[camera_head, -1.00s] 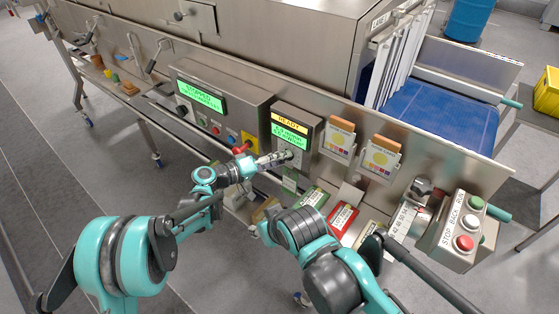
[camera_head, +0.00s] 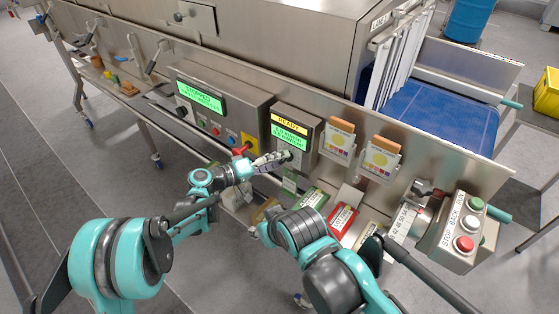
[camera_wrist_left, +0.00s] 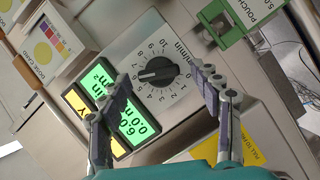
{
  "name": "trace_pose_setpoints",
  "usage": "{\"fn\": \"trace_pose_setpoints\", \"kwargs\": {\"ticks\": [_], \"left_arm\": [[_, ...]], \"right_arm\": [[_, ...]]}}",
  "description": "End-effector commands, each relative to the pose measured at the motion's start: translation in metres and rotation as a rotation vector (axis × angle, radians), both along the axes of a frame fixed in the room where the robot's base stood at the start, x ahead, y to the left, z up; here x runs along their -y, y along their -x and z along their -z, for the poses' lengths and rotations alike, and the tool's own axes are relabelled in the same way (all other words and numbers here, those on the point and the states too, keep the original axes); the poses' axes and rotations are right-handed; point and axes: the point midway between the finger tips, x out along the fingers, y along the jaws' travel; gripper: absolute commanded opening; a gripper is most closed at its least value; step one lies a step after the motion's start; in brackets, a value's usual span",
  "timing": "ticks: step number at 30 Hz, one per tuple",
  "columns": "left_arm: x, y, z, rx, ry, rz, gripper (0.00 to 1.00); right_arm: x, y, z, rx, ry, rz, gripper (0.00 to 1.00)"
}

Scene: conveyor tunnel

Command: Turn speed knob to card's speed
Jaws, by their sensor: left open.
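The speed knob (camera_wrist_left: 158,71) is a black round knob with a bar grip, on a grey plate with a numbered dial marked m/min. In the left wrist view my left gripper (camera_wrist_left: 161,75) is open, with one finger on each side of the knob. I cannot tell whether the fingers touch it. In the head view my left gripper (camera_head: 276,160) is at the small control box and hides the knob. A green-lit display (camera_wrist_left: 132,122) is beside the dial. A green card (camera_head: 311,197) and a red card (camera_head: 342,218) lie below the box; their print is too small to read.
Two dose cards (camera_head: 340,138) hang on the panel right of the box. A larger control box with a green display (camera_head: 201,98) is to the left. A button box (camera_head: 462,232) stands at the right. My right arm crosses the lower middle; its gripper is hidden.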

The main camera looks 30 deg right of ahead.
Motion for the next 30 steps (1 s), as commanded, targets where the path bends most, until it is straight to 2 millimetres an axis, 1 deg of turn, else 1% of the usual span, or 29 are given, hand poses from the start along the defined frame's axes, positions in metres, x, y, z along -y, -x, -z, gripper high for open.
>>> {"fn": "trace_pose_setpoints", "kwargs": {"ticks": [9, 12, 15, 20, 30], "left_arm": [[-0.067, 0.002, -0.012, 0.0, -0.001, -0.004, 0.64], [-0.085, 0.003, -0.015, -0.001, -0.001, -0.003, 0.64], [-0.098, 0.003, -0.017, 0.0, 0.0, -0.001, 0.64], [-0.107, 0.005, -0.019, 0.0, 0.0, 0.0, 0.64], [-0.109, 0.005, -0.02, 0.0, -0.005, -0.003, 0.64]], "right_arm": [[0.0, 0.0, 0.0, 0.0, 0.0, 0.0, 0.4], [0.0, 0.0, 0.0, 0.0, 0.0, 0.0, 0.4], [0.0, 0.0, 0.0, 0.0, 0.0, 0.0, 0.4], [0.0, 0.0, 0.0, 0.0, 0.0, 0.0, 0.4], [0.0, 0.0, 0.0, 0.0, 0.0, 0.0, 0.4]]}}
